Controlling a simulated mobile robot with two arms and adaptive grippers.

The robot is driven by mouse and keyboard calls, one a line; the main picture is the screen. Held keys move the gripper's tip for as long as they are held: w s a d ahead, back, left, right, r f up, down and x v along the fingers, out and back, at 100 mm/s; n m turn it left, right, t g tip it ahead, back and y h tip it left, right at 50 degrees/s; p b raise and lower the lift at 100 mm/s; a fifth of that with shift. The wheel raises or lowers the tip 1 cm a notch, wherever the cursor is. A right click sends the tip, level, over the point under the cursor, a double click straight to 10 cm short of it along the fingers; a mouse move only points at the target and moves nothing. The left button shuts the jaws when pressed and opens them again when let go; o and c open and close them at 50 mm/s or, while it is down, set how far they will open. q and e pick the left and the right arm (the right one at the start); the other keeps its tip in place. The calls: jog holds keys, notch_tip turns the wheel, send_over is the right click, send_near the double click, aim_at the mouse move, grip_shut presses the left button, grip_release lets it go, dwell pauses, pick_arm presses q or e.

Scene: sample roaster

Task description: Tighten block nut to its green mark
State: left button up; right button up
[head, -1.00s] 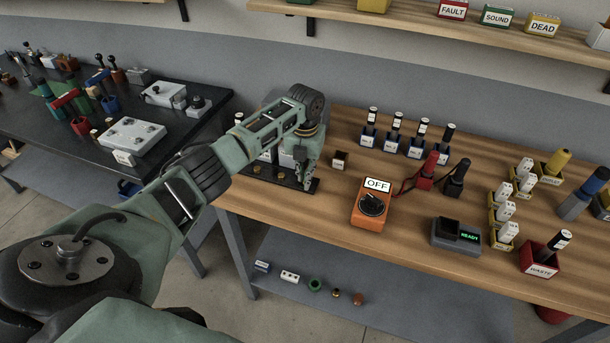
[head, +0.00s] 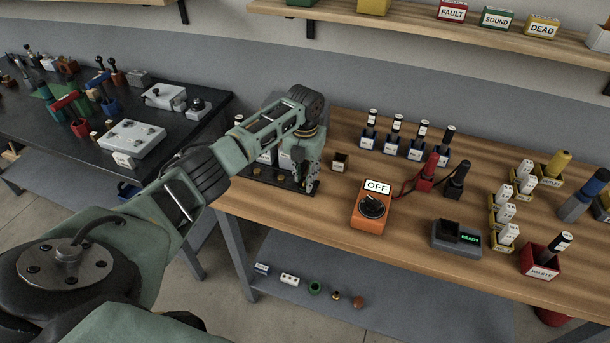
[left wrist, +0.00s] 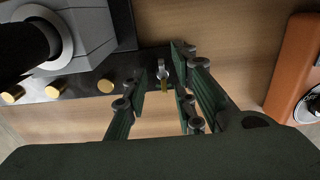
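A black base plate (head: 262,178) with grey blocks lies at the left end of the wooden bench; it also shows in the left wrist view (left wrist: 77,105). Several brass knobs (left wrist: 57,88) sit along its edge. A small silver fitting (left wrist: 162,69), possibly the block nut, stands at the plate's end, near and between my left gripper's fingertips. My left gripper (head: 308,184) is low over this end of the plate. In the left wrist view its fingers (left wrist: 160,80) are apart, with a gap on either side of the fitting. I cannot make out the green mark. My right gripper is out of view.
An orange switch box (head: 370,220) reading OFF stands to the right of the gripper. Red and black probes (head: 428,172), a READY unit (head: 457,238) and several holders stand farther right.

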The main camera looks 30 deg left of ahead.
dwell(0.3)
pick_arm(q)
notch_tip(320, 180, up, 12)
dwell(0.4)
jog(key=shift+f, duration=0.15)
dwell(0.4)
